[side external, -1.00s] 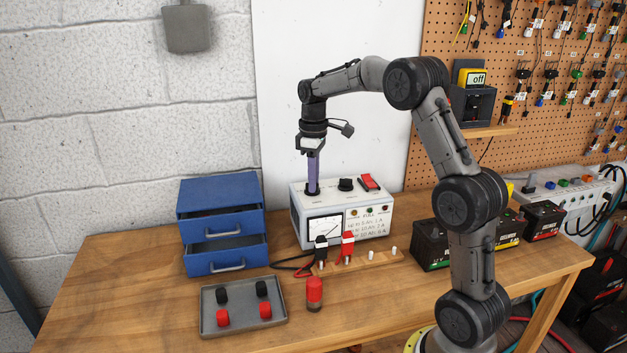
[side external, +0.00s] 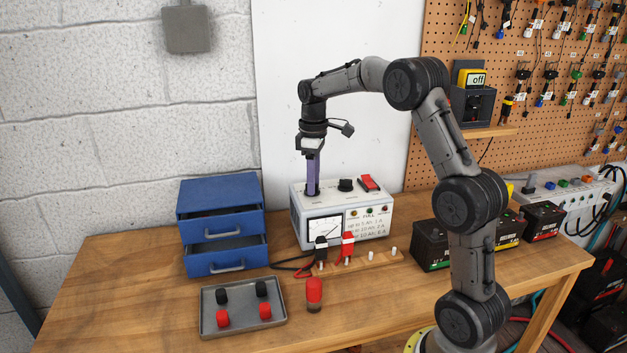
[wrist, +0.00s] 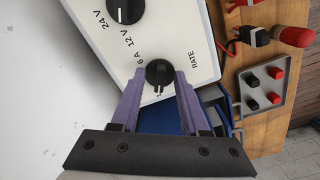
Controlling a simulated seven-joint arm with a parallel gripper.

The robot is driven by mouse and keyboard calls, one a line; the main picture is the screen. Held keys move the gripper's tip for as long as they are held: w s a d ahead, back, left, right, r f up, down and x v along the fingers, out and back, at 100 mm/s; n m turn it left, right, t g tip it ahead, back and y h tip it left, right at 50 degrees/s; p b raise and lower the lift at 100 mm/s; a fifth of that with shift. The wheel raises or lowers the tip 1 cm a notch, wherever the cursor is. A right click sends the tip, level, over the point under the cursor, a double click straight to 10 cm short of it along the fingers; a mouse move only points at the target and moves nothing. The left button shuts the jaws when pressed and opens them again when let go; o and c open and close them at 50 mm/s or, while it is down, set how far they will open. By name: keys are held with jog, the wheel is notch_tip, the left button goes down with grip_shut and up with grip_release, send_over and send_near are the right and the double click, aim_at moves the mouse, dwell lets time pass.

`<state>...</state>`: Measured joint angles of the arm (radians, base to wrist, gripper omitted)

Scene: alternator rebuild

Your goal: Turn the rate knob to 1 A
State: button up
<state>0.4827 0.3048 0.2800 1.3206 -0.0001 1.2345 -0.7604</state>
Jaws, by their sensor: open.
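The rate knob (wrist: 158,73) is black and round, on the white charger's top panel (wrist: 200,45), beside the word RATE. Its white pointer mark faces the bottom of the wrist picture, toward my gripper's palm and away from the "6 A" label. My gripper (wrist: 161,74) is open, with its purple fingertips on either side of the knob; I cannot tell whether they touch it. In the side view my gripper (side external: 312,192) points straight down at the left end of the charger (side external: 370,227), and its fingers hide the rate knob there.
The voltage knob (side external: 346,184) and a red switch (side external: 370,183) stand to the right on the charger. A blue drawer cabinet (side external: 222,191) is to the left. Red and black clamps (side external: 347,247) stand in front, with a grey tray (side external: 243,331) of caps nearer.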

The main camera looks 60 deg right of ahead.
notch_tip(320, 180, up, 14)
dwell(0.6)
jog(key=shift+f, duration=0.1)
